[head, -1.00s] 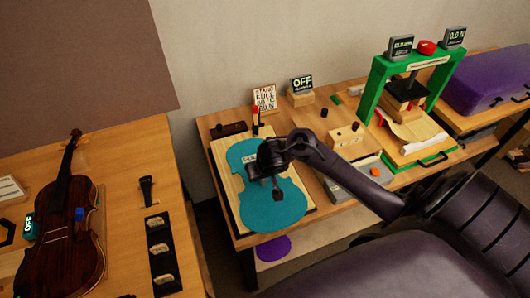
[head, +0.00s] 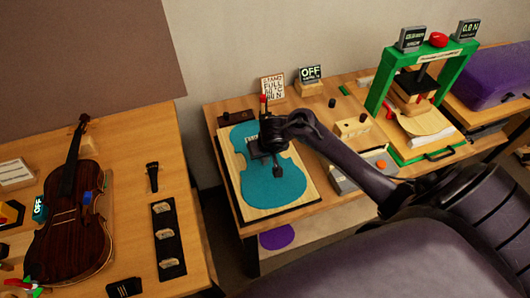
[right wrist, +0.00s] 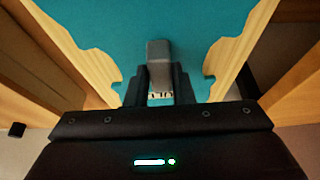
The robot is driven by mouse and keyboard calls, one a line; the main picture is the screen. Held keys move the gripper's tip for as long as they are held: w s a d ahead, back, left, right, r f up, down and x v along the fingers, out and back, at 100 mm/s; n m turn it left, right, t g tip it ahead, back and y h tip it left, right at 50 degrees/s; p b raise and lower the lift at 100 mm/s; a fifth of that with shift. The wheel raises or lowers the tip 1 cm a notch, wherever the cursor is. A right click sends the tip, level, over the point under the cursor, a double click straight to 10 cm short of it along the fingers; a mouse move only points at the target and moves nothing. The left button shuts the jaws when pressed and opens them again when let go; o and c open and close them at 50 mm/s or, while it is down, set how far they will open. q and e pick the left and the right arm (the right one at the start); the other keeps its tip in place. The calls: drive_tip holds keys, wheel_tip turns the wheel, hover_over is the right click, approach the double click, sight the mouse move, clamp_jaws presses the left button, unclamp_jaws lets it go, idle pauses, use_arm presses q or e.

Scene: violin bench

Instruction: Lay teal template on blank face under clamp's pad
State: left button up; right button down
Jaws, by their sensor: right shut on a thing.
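The teal template (head: 275,184), violin-shaped, is over the pale wooden blank (head: 302,202) on the middle bench. Blank edges show around it, also in the right wrist view (right wrist: 92,50). I cannot tell whether the template touches the blank. My right gripper (right wrist: 160,85) is shut on the template's grey grip (right wrist: 158,52); the gripper also shows in the head view (head: 272,158), where it and the wrist hide the middle of the template. A red-tipped upright (head: 263,104), likely the clamp, stands at the blank's back edge; its pad cannot be made out. My left gripper is not in view.
A sign (head: 272,86) and an OFF display (head: 310,73) stand behind the blank. A wooden block (head: 351,127) and a green press (head: 420,75) stand to the right. A dark violin (head: 72,225) lies on the left bench, across a gap.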

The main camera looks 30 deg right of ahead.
drive_tip(key=c, duration=1.2)
unclamp_jaws()
drive_tip(key=shift+o, duration=0.2)
drive_tip(key=shift+s, duration=0.1)
drive_tip(key=p+v, duration=0.3)
drive_tip(key=v, duration=0.4)
drive_tip(key=shift+r, duration=0.4)
drive_tip(key=shift+s+f, duration=0.1)
drive_tip(key=shift+s, duration=0.05)
